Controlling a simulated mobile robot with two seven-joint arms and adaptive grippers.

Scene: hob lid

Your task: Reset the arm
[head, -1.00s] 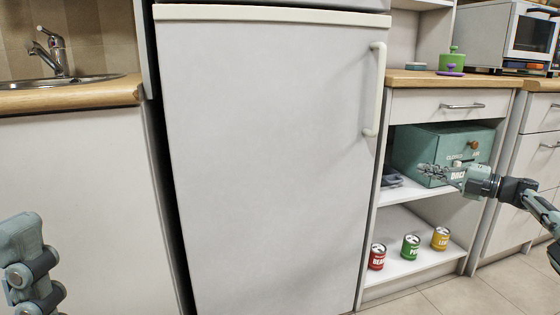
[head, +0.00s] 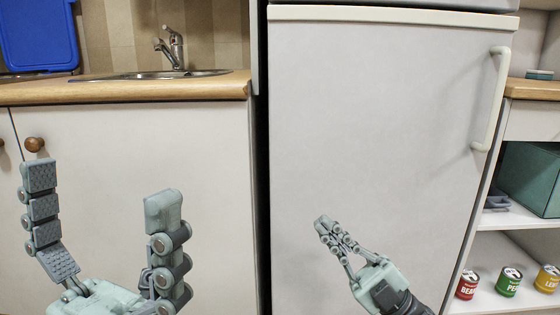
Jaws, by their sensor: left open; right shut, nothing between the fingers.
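My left gripper (head: 108,225) is at the lower left of the head view, close to the camera. Its two fingers stand wide apart and nothing is between them. It is in front of the white cabinet under the sink. My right gripper (head: 324,222) is at the lower middle, in front of the fridge door (head: 390,110). Its fingers are together, pointing up and left, with nothing held. Whether it touches the door cannot be told. The rest of both arms is mostly out of view.
A sink with a tap (head: 172,48) is set in the wooden counter (head: 150,88). On the low shelf at right stand a red can (head: 467,285), a green can (head: 509,282) and a yellow can (head: 547,279), below a green box (head: 532,178).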

